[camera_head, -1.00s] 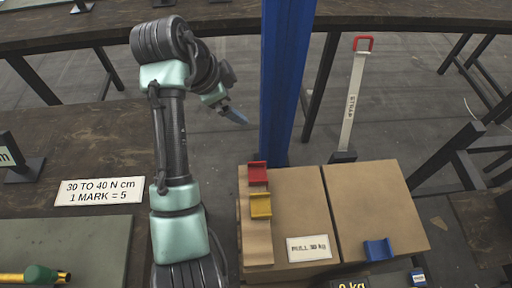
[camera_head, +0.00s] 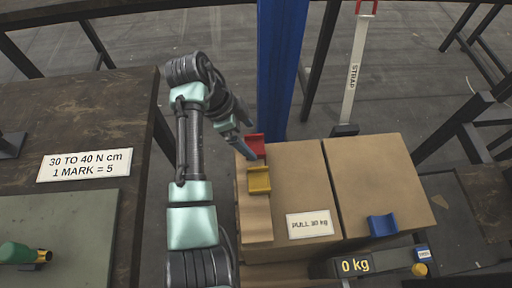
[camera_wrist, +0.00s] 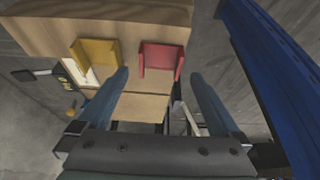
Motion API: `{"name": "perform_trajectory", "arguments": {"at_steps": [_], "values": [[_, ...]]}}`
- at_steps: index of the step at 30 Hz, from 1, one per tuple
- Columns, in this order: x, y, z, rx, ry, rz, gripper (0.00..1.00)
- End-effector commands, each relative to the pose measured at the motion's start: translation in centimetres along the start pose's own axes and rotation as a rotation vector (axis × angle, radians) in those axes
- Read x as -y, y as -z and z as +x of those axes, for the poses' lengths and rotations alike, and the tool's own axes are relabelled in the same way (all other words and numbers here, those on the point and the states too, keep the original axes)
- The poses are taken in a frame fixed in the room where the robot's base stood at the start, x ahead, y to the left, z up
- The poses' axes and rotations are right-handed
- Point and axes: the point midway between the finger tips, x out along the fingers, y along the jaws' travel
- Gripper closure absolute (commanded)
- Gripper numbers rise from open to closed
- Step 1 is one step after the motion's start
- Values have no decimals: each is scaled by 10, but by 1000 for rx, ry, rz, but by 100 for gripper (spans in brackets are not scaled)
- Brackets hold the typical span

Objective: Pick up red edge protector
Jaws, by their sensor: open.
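The red edge protector (camera_head: 256,146) sits on the far left edge of the cardboard boxes, just behind the yellow one. In the wrist view the red edge protector (camera_wrist: 160,60) lies ahead, between the lines of my two fingers. My gripper (camera_head: 246,142) is close to its left side in the head view, partly hidden by my arm. In the wrist view my gripper (camera_wrist: 158,78) is open, with nothing between its blue fingers. I cannot tell whether a finger touches the protector.
A yellow edge protector (camera_head: 259,181) sits beside the red one. A blue edge protector (camera_head: 382,225) is at the front right of the boxes (camera_head: 375,180). A blue post (camera_head: 283,80) rises close behind the red protector. A dark table (camera_head: 95,110) stands at left.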

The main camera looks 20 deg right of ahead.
Motion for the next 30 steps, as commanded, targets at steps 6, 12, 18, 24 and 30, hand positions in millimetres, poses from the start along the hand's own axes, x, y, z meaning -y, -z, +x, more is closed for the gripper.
{"name": "perform_trajectory", "arguments": {"at_steps": [6,12,18,24,30], "values": [[0,1,30,1,-1,-1,0],[0,2,32,1,0,-1,0],[0,2,32,1,0,-1,22],[0,2,32,1,1,-1,58],[0,2,32,1,1,-1,81]]}}
